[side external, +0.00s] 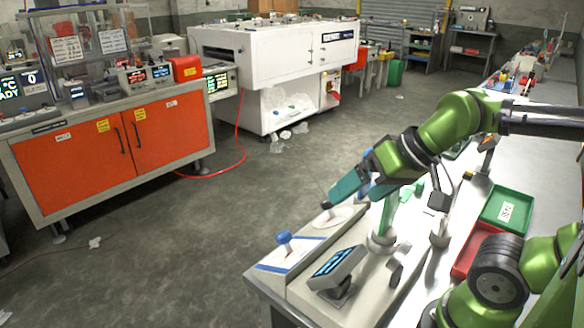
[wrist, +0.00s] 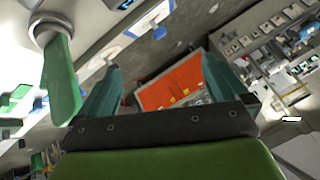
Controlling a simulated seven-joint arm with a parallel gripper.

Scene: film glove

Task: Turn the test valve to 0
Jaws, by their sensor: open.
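A blue-handled knob (side external: 285,239), which looks like the test valve, stands on a white blue-edged panel (side external: 268,266) at the bench's near left corner. In the wrist view the blue handle (wrist: 159,32) is at the top, beyond my fingers. Its scale marks and setting are too small to read. A second, pale round dial (side external: 338,219) lies farther along the panel. My gripper (side external: 352,187) is open and empty, with teal fingers tilted down above that dial and apart from the blue knob. In the wrist view my gripper (wrist: 160,82) has its fingers wide apart.
A green glove (side external: 388,214) stands upright on a round metal base beside my gripper; it is close at left in the wrist view (wrist: 61,80). A tilted display (side external: 335,265) stands near the blue knob. Green (side external: 507,211) and red trays lie right. Open floor lies left.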

